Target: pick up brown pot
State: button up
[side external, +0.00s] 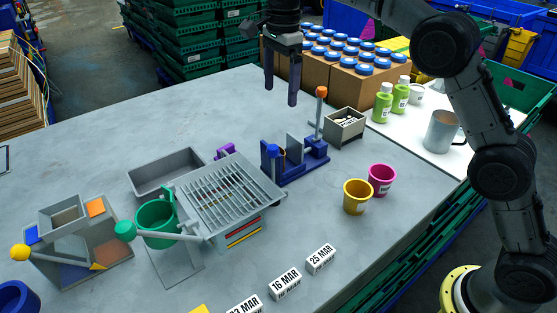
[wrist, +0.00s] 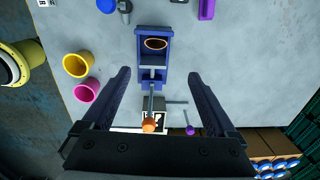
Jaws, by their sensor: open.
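In the wrist view the yellow pot (wrist: 78,66) and the pink pot (wrist: 86,92) lie to the left of my fingers. My gripper (side external: 281,96) is open and empty, high above the table's back part, behind and left of both pots. In the wrist view my gripper (wrist: 158,76) has a blue fixture (wrist: 151,54) below, between its fingers.
The blue fixture with an orange-topped lever (side external: 321,92) and a grey box (side external: 345,127) stand near my gripper. A slotted grey rack (side external: 232,194), a green cup (side external: 156,222) and date blocks (side external: 285,283) occupy the left and front. A grey mug (side external: 440,132) stands at the right on a white surface.

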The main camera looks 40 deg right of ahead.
jog(key=f, duration=1)
jog(key=shift+w+a+f, duration=0.1)
jog(key=shift+a+f, duration=0.25)
jog(key=shift+s+f, duration=0.15)
jog(key=shift+f, duration=1.2)
jog(key=shift+s+f, duration=0.1)
jog(key=shift+f, duration=1.2)
grip_shut()
